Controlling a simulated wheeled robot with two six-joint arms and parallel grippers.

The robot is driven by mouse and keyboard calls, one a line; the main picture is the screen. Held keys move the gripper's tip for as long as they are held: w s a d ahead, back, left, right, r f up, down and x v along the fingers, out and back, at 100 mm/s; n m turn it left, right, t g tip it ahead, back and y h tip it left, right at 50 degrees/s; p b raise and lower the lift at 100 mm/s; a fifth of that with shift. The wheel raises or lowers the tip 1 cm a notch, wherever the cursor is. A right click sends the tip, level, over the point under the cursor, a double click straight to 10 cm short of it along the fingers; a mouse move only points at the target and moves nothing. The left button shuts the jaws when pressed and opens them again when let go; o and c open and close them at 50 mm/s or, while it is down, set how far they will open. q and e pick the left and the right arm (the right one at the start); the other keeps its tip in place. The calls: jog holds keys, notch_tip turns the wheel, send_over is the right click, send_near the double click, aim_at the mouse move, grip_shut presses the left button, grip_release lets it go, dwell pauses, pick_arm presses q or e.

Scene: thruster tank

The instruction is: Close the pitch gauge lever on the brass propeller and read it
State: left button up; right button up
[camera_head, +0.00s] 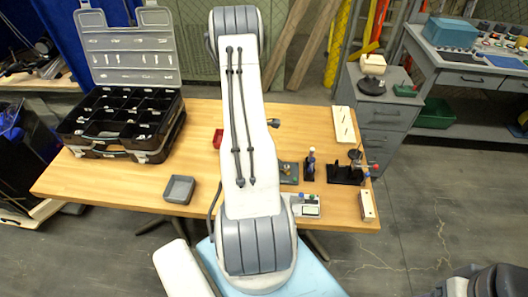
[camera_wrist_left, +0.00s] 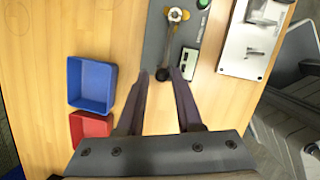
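In the left wrist view a small brass propeller (camera_wrist_left: 177,15) sits on a grey base plate (camera_wrist_left: 155,40). A thin lever (camera_wrist_left: 169,48) runs from beside it toward me and ends in a dark round knob (camera_wrist_left: 163,75). My left gripper (camera_wrist_left: 159,73) is open, with its fingertips on either side of the knob in this picture; I cannot tell whether they touch it. A small box with a pale display (camera_wrist_left: 189,63) sits beside the right finger; its reading is not legible. In the head view my arm hides the left gripper, and the plate (camera_head: 290,173) shows partly. My right gripper is out of view.
A blue bin (camera_wrist_left: 92,85) and a red bin (camera_wrist_left: 92,126) lie left of my left gripper. A white plate with metal parts (camera_wrist_left: 255,40) lies to the right. An open black organiser case (camera_head: 120,120) and a grey tray (camera_head: 179,189) stand on the wooden table (camera_head: 100,181).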

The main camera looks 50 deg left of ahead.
pick_arm(q)
jog(key=shift+o, duration=0.5)
jog(key=shift+d, duration=0.1)
jog(key=v, duration=1)
jog(key=shift+r, duration=0.25)
